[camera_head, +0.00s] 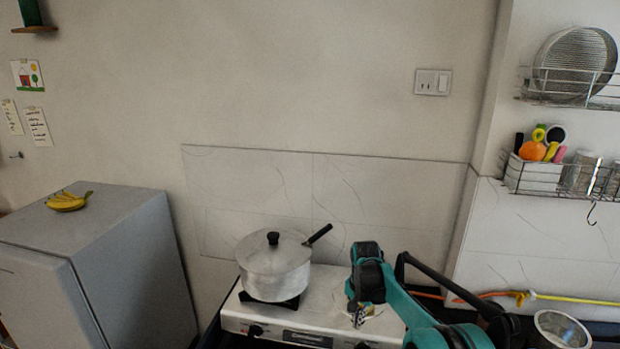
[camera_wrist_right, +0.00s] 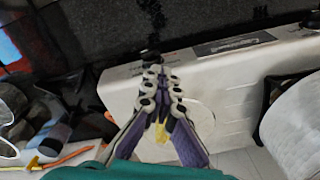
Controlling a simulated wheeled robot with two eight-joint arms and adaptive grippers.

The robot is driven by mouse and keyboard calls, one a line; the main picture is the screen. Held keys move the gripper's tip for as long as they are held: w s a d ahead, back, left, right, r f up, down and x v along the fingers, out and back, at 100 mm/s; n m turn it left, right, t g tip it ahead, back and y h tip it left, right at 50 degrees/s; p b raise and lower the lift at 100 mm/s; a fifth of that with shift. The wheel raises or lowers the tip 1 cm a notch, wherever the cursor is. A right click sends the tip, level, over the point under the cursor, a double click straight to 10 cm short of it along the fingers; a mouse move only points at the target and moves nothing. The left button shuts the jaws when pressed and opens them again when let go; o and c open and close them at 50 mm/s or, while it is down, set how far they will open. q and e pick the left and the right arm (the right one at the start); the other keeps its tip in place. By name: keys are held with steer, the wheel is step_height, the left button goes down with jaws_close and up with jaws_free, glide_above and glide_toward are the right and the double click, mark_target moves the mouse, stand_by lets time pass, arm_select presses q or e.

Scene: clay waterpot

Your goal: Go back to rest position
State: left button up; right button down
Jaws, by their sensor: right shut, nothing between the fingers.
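My right gripper (camera_head: 362,314) is over the right part of the white stove (camera_head: 325,290), to the right of the lidded pot, and apart from it. In the wrist view its fingers (camera_wrist_right: 160,80) come together above the stove's white top (camera_wrist_right: 228,75), shut and empty. My teal right arm reaches in from the lower right in the head view and hides part of the stove. My left gripper is in neither view.
A metal pot (camera_head: 275,268) with a black handle sits on the left burner; its side shows in the wrist view (camera_wrist_right: 295,125). A metal vessel (camera_head: 562,329) stands at lower right. Bananas (camera_head: 68,202) lie on the grey fridge (camera_head: 110,215). A wire rack (camera_head: 560,180) hangs at right.

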steer(key=s+d+r+n+t+b, duration=0.1)
steer(key=s+r+n+t+b, duration=0.15)
steer(key=s, duration=0.45)
steer(key=s+d+r+n+t+b, duration=0.1)
steer(key=s+r+b, duration=0.3)
steer(key=s, duration=0.4)
steer(key=s+d+f+n+t+b, duration=0.1)
steer(key=s+f, duration=0.3)
steer(key=s, duration=0.4)
steer(key=s+f+n+t+b, duration=0.2)
steer(key=s+f+n+b, duration=0.1)
steer(key=s, duration=0.4)
steer(key=shift+s+d+f+b, duration=0.4)
steer(key=shift+f+b, duration=0.25)
steer(key=shift+f, duration=0.25)
steer(key=shift+t, duration=0.25)
